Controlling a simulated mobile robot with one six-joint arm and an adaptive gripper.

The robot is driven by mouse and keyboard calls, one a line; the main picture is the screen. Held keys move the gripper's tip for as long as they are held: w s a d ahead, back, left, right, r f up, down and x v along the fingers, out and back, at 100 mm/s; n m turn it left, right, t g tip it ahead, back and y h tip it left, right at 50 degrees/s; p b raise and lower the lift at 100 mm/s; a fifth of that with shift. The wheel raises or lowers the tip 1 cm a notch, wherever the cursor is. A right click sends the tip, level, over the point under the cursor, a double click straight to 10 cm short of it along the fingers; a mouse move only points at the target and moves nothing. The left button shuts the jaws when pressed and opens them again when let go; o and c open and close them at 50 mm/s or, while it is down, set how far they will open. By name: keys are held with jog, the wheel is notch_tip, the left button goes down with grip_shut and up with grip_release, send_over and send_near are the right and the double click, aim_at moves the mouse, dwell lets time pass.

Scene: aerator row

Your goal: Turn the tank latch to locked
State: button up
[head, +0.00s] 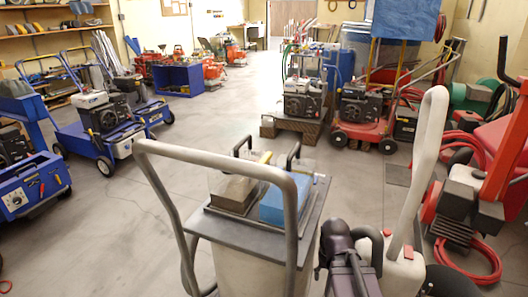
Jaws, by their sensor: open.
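I cannot clearly make out the tank latch or whether it is locked. A white-bodied machine with a dark grey top plate (260,240) stands close in front, with a thick grey handlebar (218,158) arching over it. On the plate, a brown block (234,193) and a blue block (275,206) sit in clear covers. Two black hooked handles stand behind them, with a small yellow piece (265,157) beside the left one. A white tank-like body (405,275) shows at the lower right with an upright pale handle. No gripper fingers can be made out.
A red wheeled machine (365,118) and a dark engine on a stand (303,104) stand behind. Blue carts (122,147) line the left. Red machines and a coiled red hose (478,277) crowd the right. Grey floor is open at left and centre.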

jog(key=shift+d, duration=0.1)
notch_tip(320, 180, up, 47)
jog(key=m+g+y+p, duration=0.2)
jog(key=m+g+p, duration=0.2)
jog(key=p, duration=4.1)
send_over(266, 157)
jog(key=w+d, duration=0.2)
jog(key=w, duration=0.4)
jog(key=shift+s+f, duration=0.1)
jog(key=shift+s, duration=0.1)
jog(key=shift+f, duration=0.15)
jog(key=b+x, duration=1.2)
jog(key=x, duration=0.1)
jog(key=shift+s+d+f, duration=0.15)
jog(key=shift+s+f, duration=0.1)
jog(key=shift+s, duration=0.05)
